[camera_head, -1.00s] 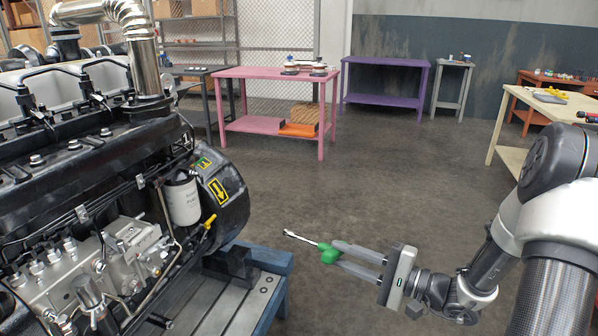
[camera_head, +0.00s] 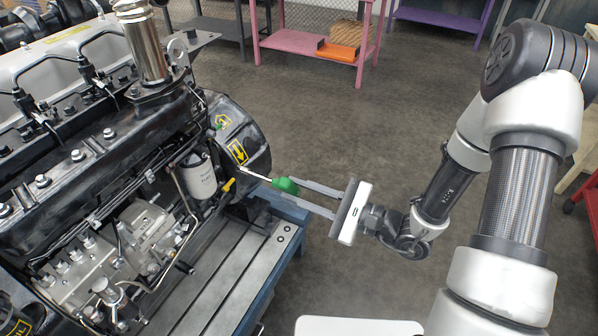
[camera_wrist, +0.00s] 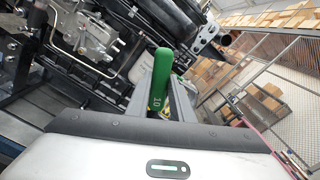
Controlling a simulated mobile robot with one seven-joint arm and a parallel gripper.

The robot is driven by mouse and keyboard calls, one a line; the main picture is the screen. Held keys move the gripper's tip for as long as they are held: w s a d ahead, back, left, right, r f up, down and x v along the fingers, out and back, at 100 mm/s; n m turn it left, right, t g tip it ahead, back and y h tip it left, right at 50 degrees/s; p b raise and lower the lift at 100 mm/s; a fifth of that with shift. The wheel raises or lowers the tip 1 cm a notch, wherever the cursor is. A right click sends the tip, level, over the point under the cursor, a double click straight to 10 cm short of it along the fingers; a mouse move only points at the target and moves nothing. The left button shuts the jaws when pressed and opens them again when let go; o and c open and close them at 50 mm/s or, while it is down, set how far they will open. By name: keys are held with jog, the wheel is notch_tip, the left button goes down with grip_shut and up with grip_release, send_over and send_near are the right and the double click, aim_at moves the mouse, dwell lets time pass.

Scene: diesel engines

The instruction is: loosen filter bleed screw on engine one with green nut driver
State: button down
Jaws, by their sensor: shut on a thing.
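My gripper (camera_head: 292,188) is shut on the green handle of the nut driver (camera_head: 287,185), to the right of the engine (camera_head: 120,130). I cannot tell whether the tip touches anything. In the wrist view the green handle (camera_wrist: 162,85) stands between the fingers, marked 10, and hides its own shaft. The filter bleed screw is too small to make out.
The engine sits on a blue-edged metal stand (camera_head: 285,238) with a slotted top. A pink table (camera_head: 310,40) and a purple table (camera_head: 440,15) stand at the back. The floor between the stand and the tables is clear.

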aim_at(272, 182)
jog(key=shift+a, duration=0.4)
jog(key=shift+x, duration=2.95)
jog(key=shift+w+a, duration=0.2)
jog(key=shift+a, duration=0.15)
jog(key=shift+x, duration=1.05)
jog(key=shift+w+a+b, duration=0.1)
jog(key=shift+b, duration=0.25)
